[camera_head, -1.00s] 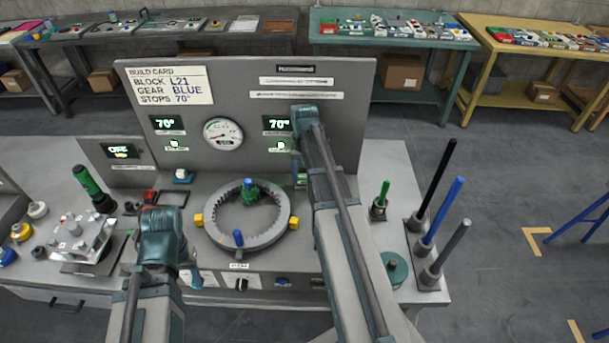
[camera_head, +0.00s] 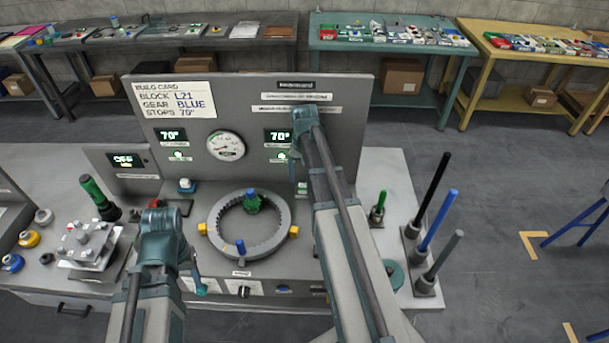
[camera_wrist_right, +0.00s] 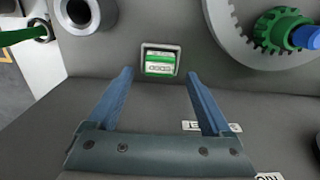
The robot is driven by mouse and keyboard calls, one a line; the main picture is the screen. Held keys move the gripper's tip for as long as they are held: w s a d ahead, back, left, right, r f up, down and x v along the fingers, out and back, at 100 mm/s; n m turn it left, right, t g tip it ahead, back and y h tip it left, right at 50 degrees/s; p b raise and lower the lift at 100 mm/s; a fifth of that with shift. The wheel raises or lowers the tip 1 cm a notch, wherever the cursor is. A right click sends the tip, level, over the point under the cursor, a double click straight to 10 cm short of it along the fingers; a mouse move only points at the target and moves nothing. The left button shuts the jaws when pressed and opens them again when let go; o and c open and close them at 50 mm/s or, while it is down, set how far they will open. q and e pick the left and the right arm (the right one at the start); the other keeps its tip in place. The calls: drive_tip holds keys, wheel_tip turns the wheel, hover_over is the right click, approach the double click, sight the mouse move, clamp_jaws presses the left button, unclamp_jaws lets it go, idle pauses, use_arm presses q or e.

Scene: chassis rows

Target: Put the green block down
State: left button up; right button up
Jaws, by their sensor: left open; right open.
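The green block (camera_wrist_right: 160,63), green with a pale printed band, sits in a small square metal-rimmed socket in the grey bench surface in the right wrist view. My right gripper (camera_wrist_right: 160,76) is open. Its two blue fingers are apart, with the block just beyond and between their tips, and I see no finger touching it.
A toothed ring (camera_head: 284,238) with a green gear (camera_head: 253,204) stands left of my right arm. Upright black, blue and grey rods (camera_head: 440,222) stand at the right. A metal fixture (camera_head: 88,247) is at the left. The upright panel (camera_head: 245,95) stands behind.

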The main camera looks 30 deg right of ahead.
sight(304, 186)
wheel_tip(304, 186, up, 8)
drive_tip(key=p, duration=0.6)
drive_tip(key=shift+p, duration=0.4)
drive_tip(key=shift+a, duration=0.1)
drive_tip(key=s+a+n, duration=0.5)
drive_tip(key=s+a, duration=0.3)
drive_tip(key=a, duration=0.7)
drive_tip(key=s+a+n+h, duration=0.1)
drive_tip(key=s+a+n, duration=0.4)
drive_tip(key=a, duration=1)
drive_tip(key=s, duration=0.3)
drive_tip(key=shift+s+a, duration=0.15)
drive_tip(key=shift+s, duration=0.1)
drive_tip(key=shift+s, duration=0.1)
